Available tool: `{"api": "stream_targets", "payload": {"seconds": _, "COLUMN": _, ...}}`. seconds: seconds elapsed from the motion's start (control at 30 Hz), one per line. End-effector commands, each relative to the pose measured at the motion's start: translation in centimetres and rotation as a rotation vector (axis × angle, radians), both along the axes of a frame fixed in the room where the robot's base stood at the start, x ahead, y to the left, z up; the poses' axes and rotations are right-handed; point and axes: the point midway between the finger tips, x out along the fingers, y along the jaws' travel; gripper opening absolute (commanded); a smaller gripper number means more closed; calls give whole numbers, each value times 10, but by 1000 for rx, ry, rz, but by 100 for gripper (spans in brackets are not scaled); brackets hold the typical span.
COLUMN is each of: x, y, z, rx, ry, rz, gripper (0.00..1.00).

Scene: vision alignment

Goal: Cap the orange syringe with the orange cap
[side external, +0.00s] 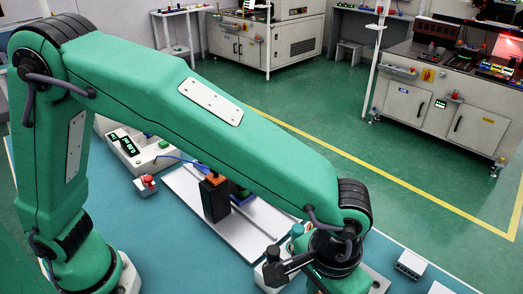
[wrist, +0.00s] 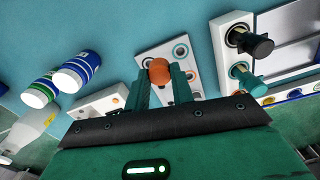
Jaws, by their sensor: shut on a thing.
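My gripper (wrist: 160,82) has its two green fingers shut on a round orange piece, the orange cap (wrist: 159,68), held at the fingertips in the wrist view. Behind it lies a light plate (wrist: 181,38) with ringed round holes. I cannot tell how far the cap is above that plate. No orange syringe can be made out in either view. In the side external view my wrist hangs at the lower right, and the cap cannot be made out there.
A white holder with a black-topped piece (wrist: 256,44) and a green-topped piece (wrist: 246,80) stands right of the gripper. Blue-banded (wrist: 77,73) and green-banded (wrist: 39,92) white bottles lie left in the wrist view. A dark box with an orange top (side external: 213,200) stands mid-table.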

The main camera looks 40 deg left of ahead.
Motion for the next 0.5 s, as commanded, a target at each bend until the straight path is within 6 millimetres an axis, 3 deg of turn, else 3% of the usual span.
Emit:
{"api": "stream_targets", "payload": {"seconds": 0.27, "x": 41, "y": 18, "z": 8, "rx": -1, "ry": -1, "rz": 95, "gripper": 3}}
{"api": "stream_targets", "payload": {"seconds": 0.5, "x": 102, "y": 55, "z": 21, "rx": -1, "ry": -1, "rz": 241, "gripper": 3}}
